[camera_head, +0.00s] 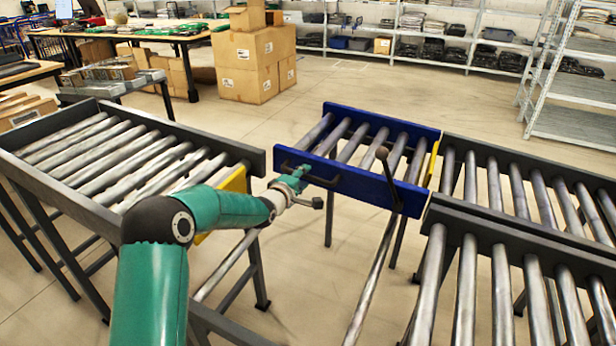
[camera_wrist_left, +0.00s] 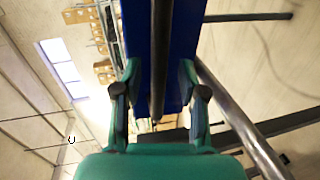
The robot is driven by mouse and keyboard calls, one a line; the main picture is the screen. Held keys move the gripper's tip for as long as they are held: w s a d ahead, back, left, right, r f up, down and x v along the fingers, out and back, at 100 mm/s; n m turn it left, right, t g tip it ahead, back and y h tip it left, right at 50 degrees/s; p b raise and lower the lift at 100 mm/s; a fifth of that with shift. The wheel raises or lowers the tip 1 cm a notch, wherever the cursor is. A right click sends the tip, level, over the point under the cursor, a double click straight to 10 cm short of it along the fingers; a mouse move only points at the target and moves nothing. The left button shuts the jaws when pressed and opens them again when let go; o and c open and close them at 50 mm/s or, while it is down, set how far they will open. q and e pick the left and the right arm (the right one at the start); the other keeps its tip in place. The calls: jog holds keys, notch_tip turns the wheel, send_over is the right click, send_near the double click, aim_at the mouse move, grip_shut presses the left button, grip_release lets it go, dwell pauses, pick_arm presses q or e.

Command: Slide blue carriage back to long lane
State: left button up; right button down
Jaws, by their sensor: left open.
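The blue carriage (camera_head: 350,187), a blue-sided frame with steel rollers, stands in the middle of the head view. Its right end is beside a roller lane (camera_head: 520,225) at the right, with a yellow plate (camera_head: 433,165) between them. A dark lever with a round knob (camera_head: 382,153) rises at its near side. My left gripper (camera_head: 297,178) is at the left part of the carriage's near blue side. In the left wrist view its open fingers (camera_wrist_left: 160,78) are on either side of a dark handle bar (camera_wrist_left: 159,50); contact is unclear. My right gripper is out of view.
A wider roller conveyor (camera_head: 100,165) with a yellow end plate (camera_head: 233,186) stands left, with a gap before the carriage. Steel rails (camera_head: 367,285) run below. A second roller lane (camera_head: 470,290) is at front right. Cardboard boxes (camera_head: 248,68) and shelves stand behind.

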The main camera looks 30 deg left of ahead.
pick_arm(q)
jog(key=shift+w+f, duration=0.1)
jog(key=shift+w, duration=0.6)
grip_shut()
